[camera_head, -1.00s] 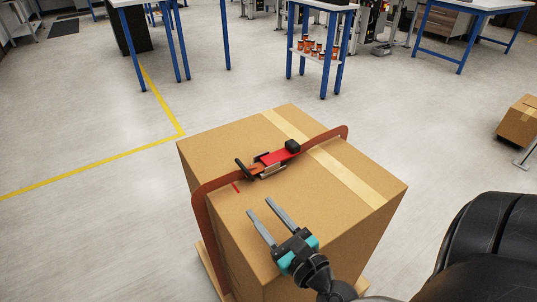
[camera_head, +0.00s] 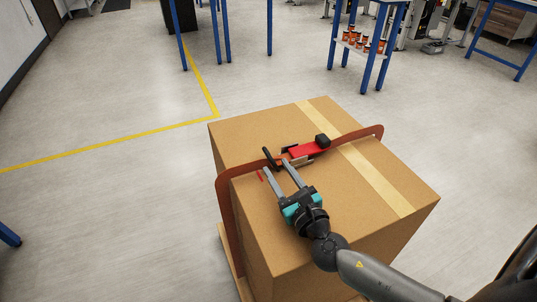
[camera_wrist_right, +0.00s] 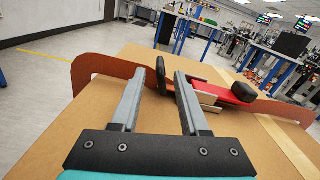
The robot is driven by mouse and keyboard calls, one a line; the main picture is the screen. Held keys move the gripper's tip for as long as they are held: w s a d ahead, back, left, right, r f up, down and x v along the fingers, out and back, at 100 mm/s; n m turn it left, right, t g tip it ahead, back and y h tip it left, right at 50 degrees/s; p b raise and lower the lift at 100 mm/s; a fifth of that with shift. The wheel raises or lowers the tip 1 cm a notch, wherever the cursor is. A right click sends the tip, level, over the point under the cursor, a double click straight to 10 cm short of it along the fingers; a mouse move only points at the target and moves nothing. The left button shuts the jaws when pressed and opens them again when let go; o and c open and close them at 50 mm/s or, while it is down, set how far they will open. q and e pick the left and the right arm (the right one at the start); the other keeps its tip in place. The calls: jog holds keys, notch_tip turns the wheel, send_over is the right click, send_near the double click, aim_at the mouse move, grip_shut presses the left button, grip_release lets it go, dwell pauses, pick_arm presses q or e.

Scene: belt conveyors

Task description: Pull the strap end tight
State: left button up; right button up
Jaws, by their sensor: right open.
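A brown-orange strap (camera_head: 226,225) runs up the side of a large cardboard box (camera_head: 335,235) and across its top. A red and black buckle or tensioner (camera_head: 308,150) sits on the strap; it also shows in the wrist view (camera_wrist_right: 225,92). A dark upright piece (camera_head: 269,158) is at its left end. A short red piece or mark (camera_head: 260,176) lies nearby; I cannot tell whether it is the strap end. My right gripper (camera_head: 277,166) is open at the buckle's near left side. In the wrist view the dark piece (camera_wrist_right: 161,76) appears between its fingers. My left gripper is out of view.
A yellow tape strip (camera_head: 375,178) crosses the box top. The box rests on a wooden pallet (camera_head: 229,252). Blue-legged tables (camera_head: 372,45) stand at the back. The floor left of the box is clear, with a yellow line (camera_head: 110,139).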

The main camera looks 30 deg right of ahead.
aim_at(272, 163)
jog(key=shift+w+d, duration=0.15)
jog(key=shift+w, duration=2.9)
grip_shut()
